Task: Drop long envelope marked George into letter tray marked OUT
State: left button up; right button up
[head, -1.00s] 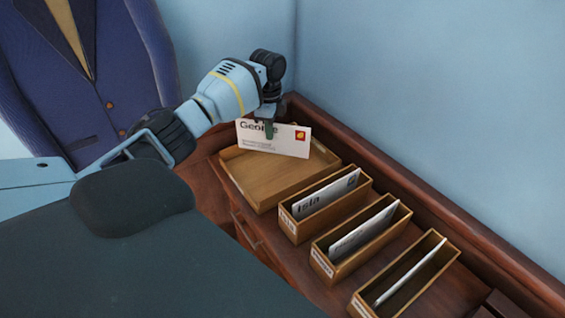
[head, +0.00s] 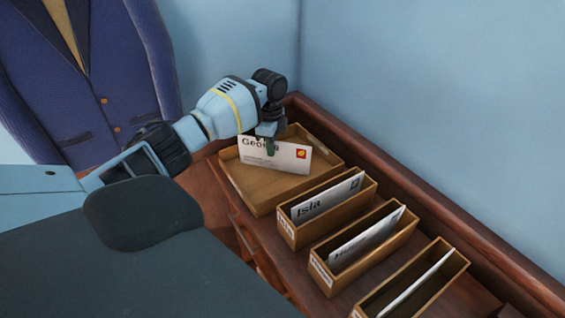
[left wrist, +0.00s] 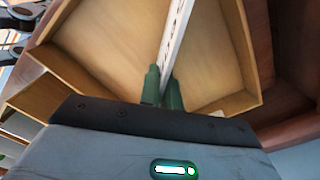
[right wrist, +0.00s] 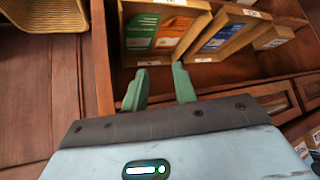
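The long white envelope marked George (head: 285,158), with a red stamp, is upright over the wide wooden tray (head: 248,190) at the back of the desk. My left gripper (head: 270,146) is shut on its top edge. In the left wrist view the envelope (left wrist: 177,32) shows edge-on between the green fingers (left wrist: 162,88), with the tray (left wrist: 110,45) floor behind it. Whether the envelope touches the tray floor is unclear. No OUT label is readable on the tray. My right gripper (right wrist: 160,85) is open and empty, away from the tray.
Narrow wooden boxes holding upright envelopes stand in a row in front of the tray, one envelope marked Isla (head: 325,198). A raised desk edge (head: 420,205) and the wall lie behind. The right wrist view shows wooden shelves with leaflet holders (right wrist: 160,35) and a wicker basket (right wrist: 40,12).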

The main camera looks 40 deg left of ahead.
pick_arm(q)
jog(key=o, duration=0.4)
jog(key=shift+o, duration=0.2)
jog(key=shift+r, duration=3.95)
